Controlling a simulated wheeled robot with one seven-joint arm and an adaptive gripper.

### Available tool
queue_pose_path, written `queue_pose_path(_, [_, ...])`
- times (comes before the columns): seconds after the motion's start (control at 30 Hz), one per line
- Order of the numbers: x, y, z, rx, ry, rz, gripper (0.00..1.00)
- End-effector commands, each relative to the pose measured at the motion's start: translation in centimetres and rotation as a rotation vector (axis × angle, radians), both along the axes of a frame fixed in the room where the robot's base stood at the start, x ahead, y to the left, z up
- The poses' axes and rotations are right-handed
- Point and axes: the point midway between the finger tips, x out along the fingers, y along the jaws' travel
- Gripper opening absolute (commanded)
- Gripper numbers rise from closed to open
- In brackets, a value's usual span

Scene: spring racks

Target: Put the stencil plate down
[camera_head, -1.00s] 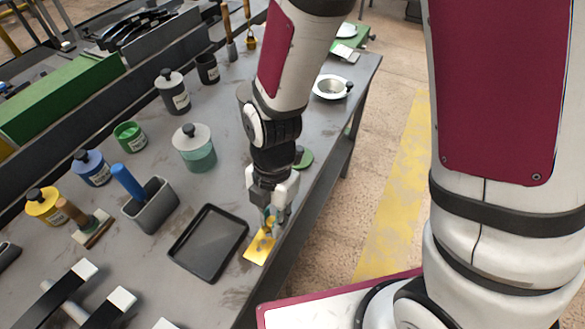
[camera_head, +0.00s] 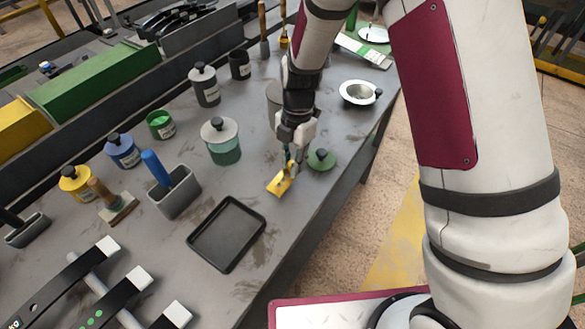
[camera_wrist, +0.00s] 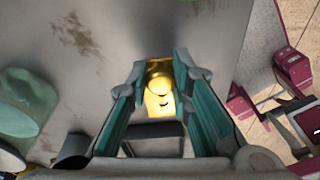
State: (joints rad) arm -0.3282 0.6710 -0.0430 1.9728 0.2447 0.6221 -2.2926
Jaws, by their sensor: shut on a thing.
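The stencil plate (camera_head: 281,184) is a small yellow plate with a knob. My gripper (camera_head: 290,164) is shut on it, above the grey bench top and right of the teal-filled jar. In the wrist view the yellow plate (camera_wrist: 160,98) shows between the two teal fingers of my gripper (camera_wrist: 160,92). The fingers hide part of its knob. I cannot tell whether the plate touches the bench.
A black tray (camera_head: 227,233) lies empty to the lower left. A green lid (camera_head: 321,160) lies close on the right. Bare bench lies between tray and front edge.

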Motion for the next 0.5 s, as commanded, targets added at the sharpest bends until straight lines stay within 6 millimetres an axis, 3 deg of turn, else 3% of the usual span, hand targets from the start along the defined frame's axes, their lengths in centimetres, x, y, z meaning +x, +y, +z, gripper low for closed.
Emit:
queue_pose_path(0.23, [-0.1, 0.0, -2.8, -0.001, 0.003, 0.0, 0.0])
queue_pose_path(0.5, [0.0, 0.0, -3.0, -0.001, -0.001, 0.0, 0.0])
